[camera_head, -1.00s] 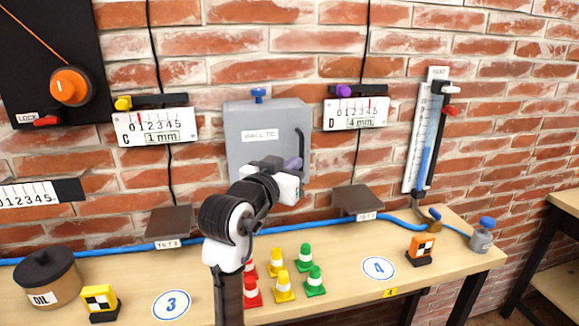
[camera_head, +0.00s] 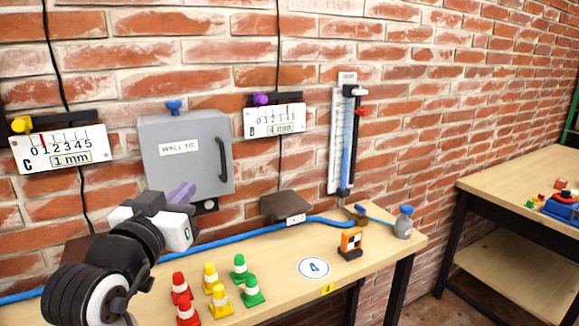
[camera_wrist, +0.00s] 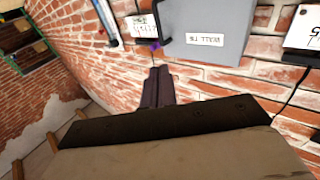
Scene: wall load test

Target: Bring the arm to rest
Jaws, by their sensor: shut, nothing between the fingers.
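My arm reaches up from the lower left of the head view, bent at a black joint. My gripper (camera_head: 183,191), with a white and dark body and purple-grey fingers, is in front of the lower part of the grey wall box (camera_head: 186,160). The fingers are shut and hold nothing. In the wrist view, my gripper (camera_wrist: 158,74) shows as two dark fingers side by side, below the grey box (camera_wrist: 208,30), which appears upside down. Whether the fingers touch the box cannot be told from these views.
Several red, yellow and green cones (camera_head: 221,300) stand on the wooden bench (camera_head: 290,267) right of my arm. Gauge D (camera_head: 274,120), gauge C (camera_head: 60,148) and a tall scale (camera_head: 343,140) hang on the brick wall. A second table (camera_head: 520,180) stands right, across a gap.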

